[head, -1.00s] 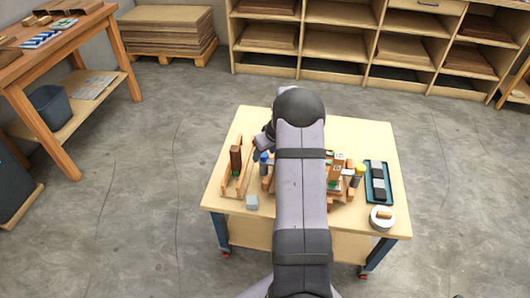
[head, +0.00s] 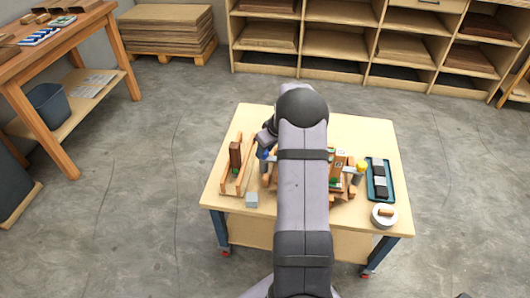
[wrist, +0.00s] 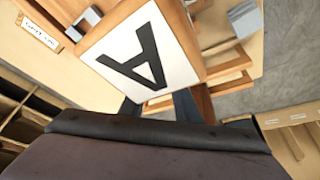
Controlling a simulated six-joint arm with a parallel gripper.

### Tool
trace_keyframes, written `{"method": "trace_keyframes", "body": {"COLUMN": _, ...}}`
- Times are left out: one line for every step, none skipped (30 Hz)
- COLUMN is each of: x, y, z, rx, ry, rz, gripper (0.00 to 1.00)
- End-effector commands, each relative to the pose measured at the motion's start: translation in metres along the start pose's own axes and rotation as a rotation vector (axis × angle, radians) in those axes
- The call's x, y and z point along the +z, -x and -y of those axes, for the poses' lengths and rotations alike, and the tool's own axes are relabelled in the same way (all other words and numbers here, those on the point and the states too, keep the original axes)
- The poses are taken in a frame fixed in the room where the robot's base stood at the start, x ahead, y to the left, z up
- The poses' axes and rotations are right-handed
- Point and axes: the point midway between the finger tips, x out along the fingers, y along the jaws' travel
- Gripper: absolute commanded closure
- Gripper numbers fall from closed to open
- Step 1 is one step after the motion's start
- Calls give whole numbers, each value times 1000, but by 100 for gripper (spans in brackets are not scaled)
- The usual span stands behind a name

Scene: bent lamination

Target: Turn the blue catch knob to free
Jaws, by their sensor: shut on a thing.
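The blue catch knob (head: 263,154) shows as a small blue patch at the left end of the wooden fixture (head: 267,181) in the head view. My gripper (head: 265,146) is at the knob and shut on it; the fingertips are small and partly hidden there. My arm covers the middle of the fixture. In the wrist view, a wooden block with a white face marked with a black A (wrist: 143,58) fills the middle and hides the fingers' ends. The knob cannot be made out in that view.
A wooden rack (head: 228,184) holding a brown block (head: 235,156) stands to the left. A grey cube (head: 252,199) lies in front. To the right are a yellow-topped knob (head: 362,166), a blue tray (head: 370,187) and a round white dish (head: 384,222).

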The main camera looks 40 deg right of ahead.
Motion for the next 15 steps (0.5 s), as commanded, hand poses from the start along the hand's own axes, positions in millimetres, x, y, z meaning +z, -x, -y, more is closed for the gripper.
{"method": "trace_keyframes", "body": {"x": 1, "y": -4, "z": -2, "rx": -8, "ry": 28, "rz": -3, "gripper": 93}}
{"method": "trace_keyframes", "body": {"x": 1, "y": -5, "z": -2, "rx": -17, "ry": 46, "rz": -3, "gripper": 93}}
{"method": "trace_keyframes", "body": {"x": 2, "y": -5, "z": -2, "rx": -28, "ry": 74, "rz": -3, "gripper": 93}}
{"method": "trace_keyframes", "body": {"x": 1, "y": -5, "z": -3, "rx": -37, "ry": 96, "rz": -3, "gripper": 93}}
{"method": "trace_keyframes", "body": {"x": 1, "y": -5, "z": -3, "rx": -46, "ry": 118, "rz": -3, "gripper": 93}}
{"method": "trace_keyframes", "body": {"x": 1, "y": -5, "z": -3, "rx": -59, "ry": 150, "rz": -3, "gripper": 93}}
{"method": "trace_keyframes", "body": {"x": 1, "y": -4, "z": -3, "rx": -70, "ry": 174, "rz": -2, "gripper": 93}}
{"method": "trace_keyframes", "body": {"x": 1, "y": -4, "z": -4, "rx": -79, "ry": 198, "rz": -2, "gripper": 93}}
{"method": "trace_keyframes", "body": {"x": 1, "y": -4, "z": -4, "rx": -92, "ry": 230, "rz": -2, "gripper": 93}}
{"method": "trace_keyframes", "body": {"x": 0, "y": -3, "z": -4, "rx": -103, "ry": 254, "rz": -2, "gripper": 93}}
{"method": "trace_keyframes", "body": {"x": 0, "y": -3, "z": -4, "rx": -113, "ry": 279, "rz": -2, "gripper": 93}}
{"method": "trace_keyframes", "body": {"x": 0, "y": -3, "z": -4, "rx": -126, "ry": 311, "rz": -2, "gripper": 93}}
{"method": "trace_keyframes", "body": {"x": 0, "y": -2, "z": -4, "rx": -136, "ry": 334, "rz": -1, "gripper": 93}}
{"method": "trace_keyframes", "body": {"x": 0, "y": -2, "z": -4, "rx": -145, "ry": 356, "rz": -1, "gripper": 93}}
{"method": "trace_keyframes", "body": {"x": -1, "y": -2, "z": -4, "rx": -157, "ry": 386, "rz": -1, "gripper": 93}}
